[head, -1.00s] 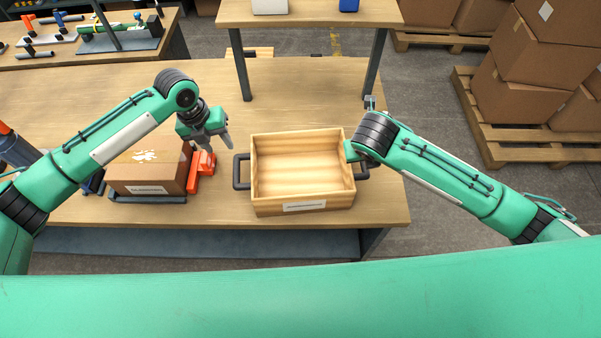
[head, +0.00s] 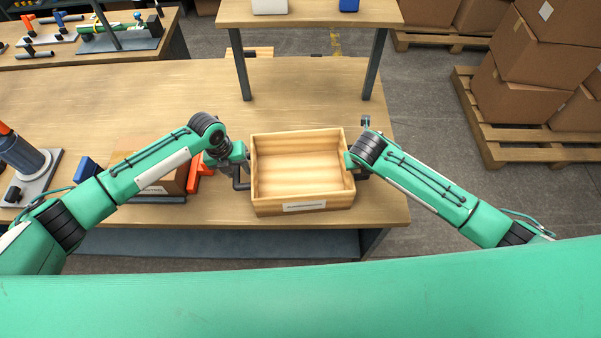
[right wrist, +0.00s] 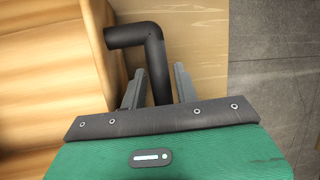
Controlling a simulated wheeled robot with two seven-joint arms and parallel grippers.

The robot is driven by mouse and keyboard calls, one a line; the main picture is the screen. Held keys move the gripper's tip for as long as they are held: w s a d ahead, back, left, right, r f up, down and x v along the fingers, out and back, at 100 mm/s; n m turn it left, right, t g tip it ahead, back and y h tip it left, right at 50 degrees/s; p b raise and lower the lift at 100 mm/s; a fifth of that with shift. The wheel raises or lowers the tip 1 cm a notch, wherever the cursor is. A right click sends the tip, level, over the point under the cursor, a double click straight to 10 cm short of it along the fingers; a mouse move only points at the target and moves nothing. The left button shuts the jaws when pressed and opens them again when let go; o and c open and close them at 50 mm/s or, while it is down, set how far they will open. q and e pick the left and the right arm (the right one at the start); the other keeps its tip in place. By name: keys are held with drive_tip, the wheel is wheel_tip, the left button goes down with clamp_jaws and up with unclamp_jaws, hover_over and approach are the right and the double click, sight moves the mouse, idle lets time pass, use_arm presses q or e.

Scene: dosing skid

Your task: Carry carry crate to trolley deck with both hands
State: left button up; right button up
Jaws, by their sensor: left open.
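The carry crate (head: 302,207) is an open, empty wooden box with a pale label on its front, standing on the workbench near the front right edge. It has a dark handle at each end. My left gripper (head: 230,173) is open at the left handle (head: 240,184); its fingertips are partly hidden. My right gripper is mostly hidden behind its arm in the head view. In the right wrist view, the right gripper (right wrist: 158,78) has its fingers apart on either side of the black right handle (right wrist: 153,55), with narrow gaps. I cannot make out a trolley deck.
A cardboard box (head: 165,184) and an orange object (head: 198,173) sit just left of the crate, partly behind my left arm. A raised shelf (head: 310,14) on legs stands at the back. Pallets with boxes (head: 518,95) stand on the floor at right. The bench middle is clear.

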use_arm(q)
drive_tip(key=shift+f, duration=0.1)
use_arm(e)
drive_tip(key=shift+f, duration=0.1)
use_arm(q)
drive_tip(key=c, duration=0.5)
use_arm(e)
drive_tip(key=c, duration=0.5)
use_arm(q)
clamp_jaws()
use_arm(e)
clamp_jaws()
